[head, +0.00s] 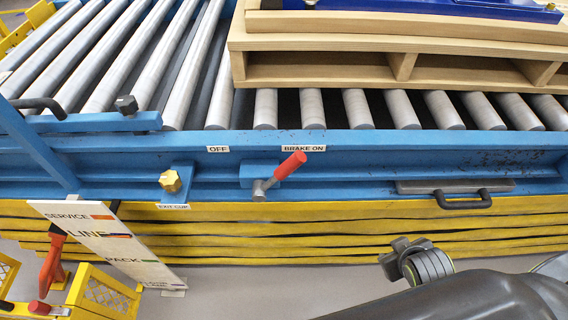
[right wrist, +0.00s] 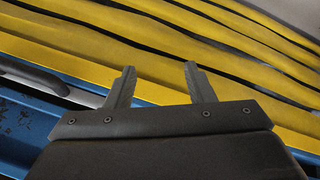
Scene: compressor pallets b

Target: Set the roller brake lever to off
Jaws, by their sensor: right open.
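The roller brake lever (head: 290,166) has a red grip on a grey pivot at the front blue rail. It tilts up and to the right, its grip end just below the "BRAKE ON" label (head: 304,148). The "OFF" label (head: 218,149) is on the rail to its left. My right gripper (head: 396,252) is in front of the yellow bellows, right of and below the lever and apart from it. In the right wrist view its two fingers (right wrist: 158,82) are spread with nothing between them; the lever is not in that view. My left gripper is not in view.
A wooden pallet (head: 330,62) rests on the grey rollers (head: 266,108). A yellow knob (head: 170,181) is left of the lever, and a black handle (head: 463,199) is to its right. A white sign board (head: 110,244) leans at lower left. Space before the lever looks clear.

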